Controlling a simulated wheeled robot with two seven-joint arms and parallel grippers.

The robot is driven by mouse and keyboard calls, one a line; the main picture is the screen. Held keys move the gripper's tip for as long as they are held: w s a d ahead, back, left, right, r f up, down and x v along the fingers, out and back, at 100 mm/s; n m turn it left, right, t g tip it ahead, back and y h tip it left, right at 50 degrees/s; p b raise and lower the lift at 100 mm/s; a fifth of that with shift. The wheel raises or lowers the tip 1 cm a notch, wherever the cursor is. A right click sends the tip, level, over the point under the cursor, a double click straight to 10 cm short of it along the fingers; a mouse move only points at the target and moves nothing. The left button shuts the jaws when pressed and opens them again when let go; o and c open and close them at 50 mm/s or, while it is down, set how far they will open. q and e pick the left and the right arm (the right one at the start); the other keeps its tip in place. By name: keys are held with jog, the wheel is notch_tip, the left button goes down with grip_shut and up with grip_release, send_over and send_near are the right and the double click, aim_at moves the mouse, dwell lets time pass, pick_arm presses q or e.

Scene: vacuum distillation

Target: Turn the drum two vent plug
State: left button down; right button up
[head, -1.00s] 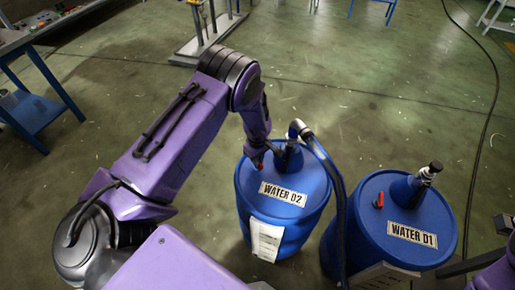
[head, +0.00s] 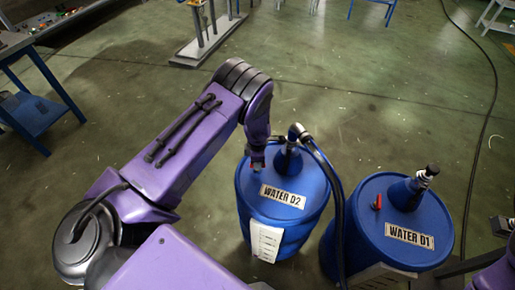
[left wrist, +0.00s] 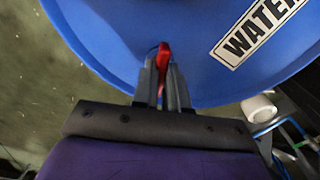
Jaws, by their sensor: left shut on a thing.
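The blue drum labelled WATER D2 (head: 265,212) stands on the floor at the middle of the head view. Its red vent plug (left wrist: 163,56) shows in the left wrist view, between my left gripper's fingers near the drum lid's edge. My left gripper (left wrist: 163,85) is shut on the red plug. In the head view the gripper (head: 257,163) reaches down over the lid, and the plug there is mostly hidden. My right gripper is not in view.
A black hose (head: 336,190) runs from a fitting (head: 290,148) on drum two's lid down its right side. A second blue drum, WATER D1 (head: 365,235), with its own red plug (head: 377,202), stands to the right. A blue table (head: 42,110) is at left.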

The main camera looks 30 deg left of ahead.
pick_arm(q)
jog(key=shift+w+a+r+n, duration=0.1)
jog(key=shift+n, duration=0.8)
jog(key=c, duration=1.2)
grip_release()
jog(key=shift+o, duration=0.2)
notch_tip(320, 180, up, 10)
jog(key=shift+r, duration=0.25)
